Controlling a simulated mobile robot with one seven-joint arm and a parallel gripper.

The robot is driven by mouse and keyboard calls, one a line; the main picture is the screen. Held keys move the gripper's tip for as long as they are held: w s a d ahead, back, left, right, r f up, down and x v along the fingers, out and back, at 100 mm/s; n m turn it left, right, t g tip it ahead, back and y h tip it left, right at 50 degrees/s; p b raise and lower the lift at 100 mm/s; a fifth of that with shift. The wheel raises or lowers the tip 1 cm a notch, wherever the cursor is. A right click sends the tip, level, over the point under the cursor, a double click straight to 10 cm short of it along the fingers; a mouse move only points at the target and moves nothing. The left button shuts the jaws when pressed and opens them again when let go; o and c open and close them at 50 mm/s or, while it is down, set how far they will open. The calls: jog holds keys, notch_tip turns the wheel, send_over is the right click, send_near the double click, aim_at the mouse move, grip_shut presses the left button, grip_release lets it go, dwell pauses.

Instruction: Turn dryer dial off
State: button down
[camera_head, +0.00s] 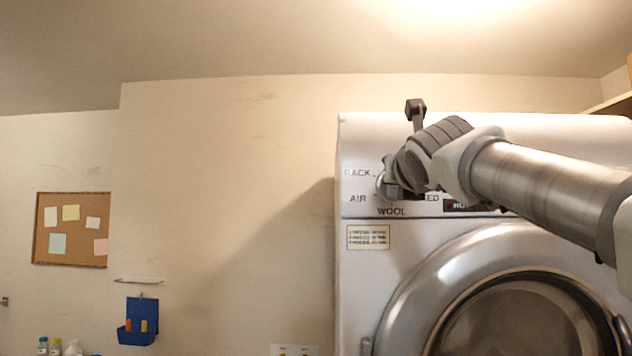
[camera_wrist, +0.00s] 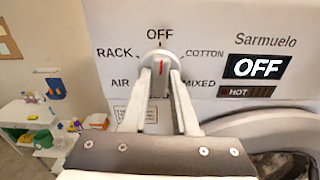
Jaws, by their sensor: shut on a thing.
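The dryer dial (camera_wrist: 159,55) is a light grey knob on the dryer's (camera_head: 354,274) front panel. Labels OFF, COTTON, MIXED, AIR and RACK surround it in the wrist view. My gripper (camera_wrist: 160,72) is shut on the dial, one finger on each side. A red mark shows between the fingers, and the dial's grip stands about upright, in line with the OFF label (camera_wrist: 160,34). The panel display (camera_wrist: 257,66) reads OFF. In the head view my gripper (camera_head: 393,180) is against the panel and hides most of the dial.
The dryer's round door (camera_head: 405,300) is below the panel. A corkboard (camera_head: 71,229) and a blue wall holder (camera_head: 138,325) are on the wall to the left. White shelves with small items (camera_wrist: 25,112) stand at the left in the wrist view.

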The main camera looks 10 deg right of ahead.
jog(key=shift+n, duration=0.5)
jog(key=c, duration=0.7)
grip_release()
jog(key=shift+s, duration=0.1)
jog(key=b+v, duration=0.4)
jog(key=v, duration=1.3)
jog(key=shift+s+r+b, duration=0.15)
jog(key=shift+b, duration=0.15)
jog(key=shift+a, duration=0.1)
